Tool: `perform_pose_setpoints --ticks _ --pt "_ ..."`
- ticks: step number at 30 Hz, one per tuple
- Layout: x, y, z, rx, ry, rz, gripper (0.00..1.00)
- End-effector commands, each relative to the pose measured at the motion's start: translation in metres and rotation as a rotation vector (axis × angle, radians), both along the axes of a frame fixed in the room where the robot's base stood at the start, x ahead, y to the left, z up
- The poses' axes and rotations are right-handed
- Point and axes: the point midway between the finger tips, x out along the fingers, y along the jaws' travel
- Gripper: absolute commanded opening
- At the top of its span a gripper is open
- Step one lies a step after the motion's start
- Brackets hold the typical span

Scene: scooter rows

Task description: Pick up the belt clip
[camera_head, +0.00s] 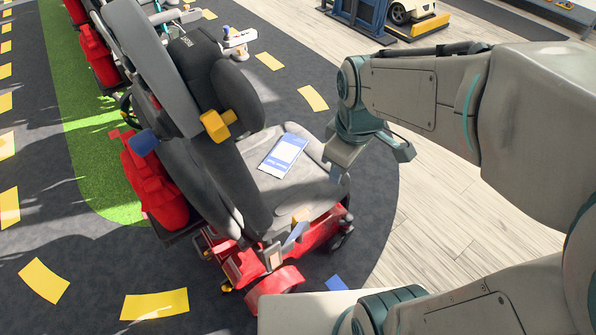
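No part is labelled as the belt clip, and I cannot tell for certain which piece it is. A yellow block-like piece (217,124) sits at the side of the grey seat back. A small blue-grey piece (295,232) stands at the seat's near edge, beside a small orange spot. Another small bluish piece (338,172) shows at the seat's right edge, just below my gripper. My gripper (374,158) is over the right edge of the scooter seat (268,190). Its two fingers look spread apart, with nothing seen between them.
A blue-and-white card (284,155) lies on the seat. The red scooter (275,280) stands on dark flooring with yellow marks. More scooters are in a row behind it. Pale wood floor (430,220) is open to the right. A blue rack (362,18) stands at the back.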

Motion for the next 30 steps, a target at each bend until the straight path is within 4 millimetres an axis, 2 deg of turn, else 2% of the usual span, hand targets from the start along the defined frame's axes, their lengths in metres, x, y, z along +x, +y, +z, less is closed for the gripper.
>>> perform_pose_setpoints --ticks 1,6,12,15,22,30 --pt "0.008 0.008 -0.031 -0.017 0.018 0.124 0.45" --pt "0.032 0.036 -0.086 -0.066 0.059 0.576 0.45" --pt "0.052 0.064 -0.140 -0.097 0.094 1.016 0.45" --pt "0.057 0.074 -0.156 -0.105 0.104 1.157 0.45" --pt "0.061 0.081 -0.178 -0.109 0.114 1.282 0.45" --pt "0.061 0.081 -0.231 -0.108 0.114 1.280 0.45"
